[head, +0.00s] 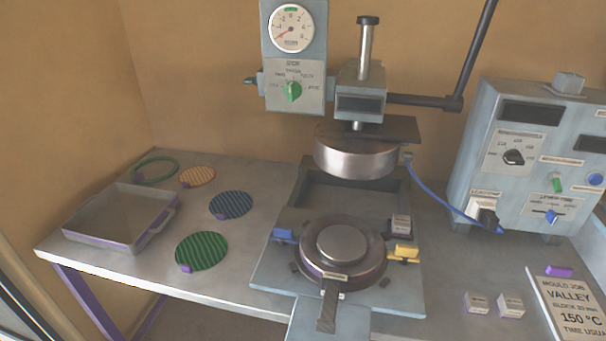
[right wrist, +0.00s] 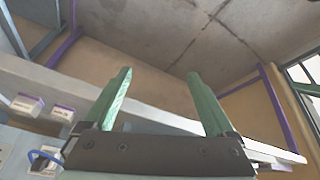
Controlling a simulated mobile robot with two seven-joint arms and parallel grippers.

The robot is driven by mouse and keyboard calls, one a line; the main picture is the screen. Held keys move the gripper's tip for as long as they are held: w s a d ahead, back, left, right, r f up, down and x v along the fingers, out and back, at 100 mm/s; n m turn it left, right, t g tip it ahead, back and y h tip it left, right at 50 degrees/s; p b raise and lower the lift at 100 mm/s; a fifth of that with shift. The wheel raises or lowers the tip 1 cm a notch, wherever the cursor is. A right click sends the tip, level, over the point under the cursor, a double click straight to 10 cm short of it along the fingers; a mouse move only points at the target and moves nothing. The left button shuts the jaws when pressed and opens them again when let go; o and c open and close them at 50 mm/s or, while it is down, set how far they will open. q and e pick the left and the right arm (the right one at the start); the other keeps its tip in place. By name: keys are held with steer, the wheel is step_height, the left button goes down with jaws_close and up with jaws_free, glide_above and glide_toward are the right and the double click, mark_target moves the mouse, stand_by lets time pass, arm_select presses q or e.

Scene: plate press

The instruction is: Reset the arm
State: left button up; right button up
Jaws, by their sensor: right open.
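My right gripper (right wrist: 155,100) shows in the right wrist view, with its two green fingers spread wide and nothing between them. Beyond the fingers are the table's edge, purple legs and the floor. Neither gripper shows in the head view, and my left gripper is in no view. The press (head: 357,152) stands in the middle of the table in the head view. Its upper round platen hangs above the lower round mould (head: 341,244), with a gap between them. A long lever (head: 474,55) rises from the press at the upper right.
A grey tray (head: 76,238) is at the left. A green ring (head: 156,169) and orange, blue and green ribbed discs (head: 202,251) lie beside it. A control box (head: 525,150), small blocks (head: 510,305) and a job card (head: 580,312) are at the right. A blue cable (head: 435,194) runs to the box.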

steer(key=w+a+f+t+y+p, duration=0.1)
steer(key=a+f+t+y+p, duration=0.1)
steer(key=f, duration=0.6)
steer(key=shift+w+a+f+t+p, duration=0.15)
steer(key=shift+a+f+t+p, duration=0.1)
steer(key=shift+a+t+p, duration=0.7)
steer(key=shift+a, duration=0.25)
